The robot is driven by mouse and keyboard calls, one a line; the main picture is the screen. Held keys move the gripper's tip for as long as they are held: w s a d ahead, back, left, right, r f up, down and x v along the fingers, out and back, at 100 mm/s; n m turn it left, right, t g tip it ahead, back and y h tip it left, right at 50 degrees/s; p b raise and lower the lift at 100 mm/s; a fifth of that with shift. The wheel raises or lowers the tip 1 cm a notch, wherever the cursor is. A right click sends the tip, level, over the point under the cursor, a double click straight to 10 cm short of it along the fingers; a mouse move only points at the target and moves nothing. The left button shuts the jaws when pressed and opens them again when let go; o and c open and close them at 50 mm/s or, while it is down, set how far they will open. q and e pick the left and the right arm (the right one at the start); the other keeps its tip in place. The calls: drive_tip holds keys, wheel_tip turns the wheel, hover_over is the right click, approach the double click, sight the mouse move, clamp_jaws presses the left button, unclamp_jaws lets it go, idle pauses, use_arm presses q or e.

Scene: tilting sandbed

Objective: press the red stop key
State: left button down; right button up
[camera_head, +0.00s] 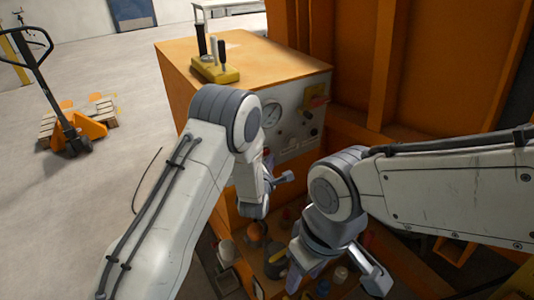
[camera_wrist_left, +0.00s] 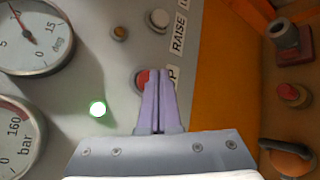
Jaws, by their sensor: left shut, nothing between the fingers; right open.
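The red stop key (camera_wrist_left: 143,79) is on the grey control panel (camera_wrist_left: 100,75) in the left wrist view. Only its left part shows; the fingers cover the rest, along with most of its label, of which a "P" shows. My left gripper (camera_wrist_left: 160,74) is shut and empty, its fingertips over the key's right side. I cannot tell whether they touch it. In the head view my left gripper (camera_head: 268,159) is at the panel's left part, and the key cannot be made out. My right gripper (camera_head: 306,274) is open, lower down, above a cluttered shelf.
A lit green lamp (camera_wrist_left: 97,109), a degree gauge (camera_wrist_left: 34,36) and a bar gauge (camera_wrist_left: 14,140) are on the panel. A "RAISE" button (camera_wrist_left: 158,20) sits above the key. A yellow block with handles (camera_head: 215,69) stands on the orange cabinet (camera_head: 268,60). A pallet jack (camera_head: 70,130) stands at left.

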use_arm(q)
drive_tip(key=shift+w, duration=0.1)
idle(0.3)
drive_tip(key=shift+w+a+b, duration=0.25)
drive_tip(key=shift+b, duration=0.1)
drive_tip(key=shift+w+a, duration=0.3)
drive_tip(key=shift+w, duration=0.1)
idle(0.7)
drive_tip(key=shift+b, duration=0.3)
drive_tip(key=shift+s+d, duration=0.55)
drive_tip(key=shift+s, duration=0.2)
